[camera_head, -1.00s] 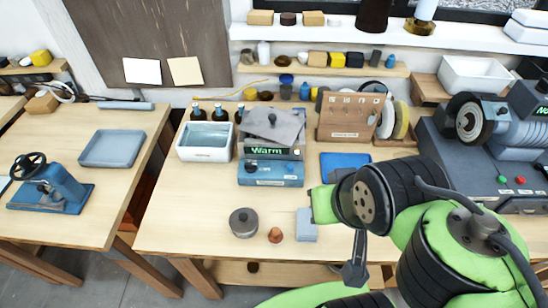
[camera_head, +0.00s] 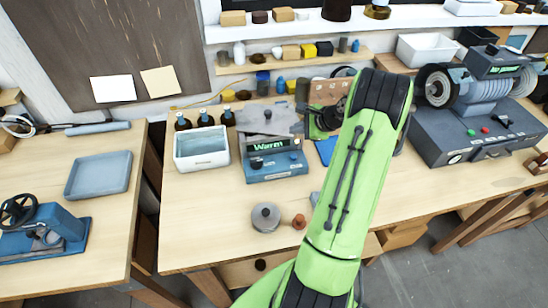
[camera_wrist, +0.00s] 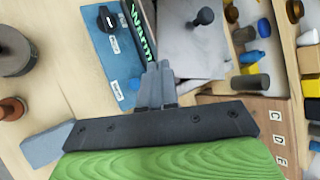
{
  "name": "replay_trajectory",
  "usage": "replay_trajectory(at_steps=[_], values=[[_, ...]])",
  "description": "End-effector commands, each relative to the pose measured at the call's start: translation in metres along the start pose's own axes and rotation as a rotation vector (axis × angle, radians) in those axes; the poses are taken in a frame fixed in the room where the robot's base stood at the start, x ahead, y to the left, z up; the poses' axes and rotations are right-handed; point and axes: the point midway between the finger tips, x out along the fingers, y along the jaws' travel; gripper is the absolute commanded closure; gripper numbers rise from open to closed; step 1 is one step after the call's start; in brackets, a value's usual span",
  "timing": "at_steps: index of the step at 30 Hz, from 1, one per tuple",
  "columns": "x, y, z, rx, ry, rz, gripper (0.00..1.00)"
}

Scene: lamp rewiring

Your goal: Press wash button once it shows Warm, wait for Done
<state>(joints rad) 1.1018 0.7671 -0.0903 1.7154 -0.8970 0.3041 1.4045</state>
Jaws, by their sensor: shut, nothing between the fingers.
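The cleaner (camera_head: 277,173) is a blue box with a dark front panel, standing at the back of the middle bench. Its display (camera_head: 268,146) reads "Warm" in green. The display also shows, turned sideways, in the wrist view (camera_wrist: 138,30). A black knob (camera_wrist: 107,18) and a small blue button (camera_wrist: 134,84) sit on the blue front, each near a white label too small to read. A grey lid with a black knob (camera_wrist: 204,17) covers the top. My gripper (camera_wrist: 158,68) is shut and empty, its tips over the front edge near the display; contact cannot be told.
A white basin (camera_head: 201,149) stands left of the cleaner, with dark bottles behind it. A round grey tin (camera_head: 265,217) and a small copper-brown piece (camera_head: 299,221) lie in front. A lettered wooden rack (camera_wrist: 268,120) stands close beside my gripper. The bench's front left is clear.

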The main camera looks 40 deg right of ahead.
Motion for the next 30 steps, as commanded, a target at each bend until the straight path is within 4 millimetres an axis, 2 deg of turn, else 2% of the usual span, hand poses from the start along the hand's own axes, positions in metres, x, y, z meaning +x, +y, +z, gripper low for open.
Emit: replay_trajectory(at_steps=[14, 30], values=[[0.005, 0.004, -0.006, 0.015, -0.003, -0.003, 1.00], [0.058, 0.043, -0.043, 0.015, -0.003, -0.002, 1.00]])
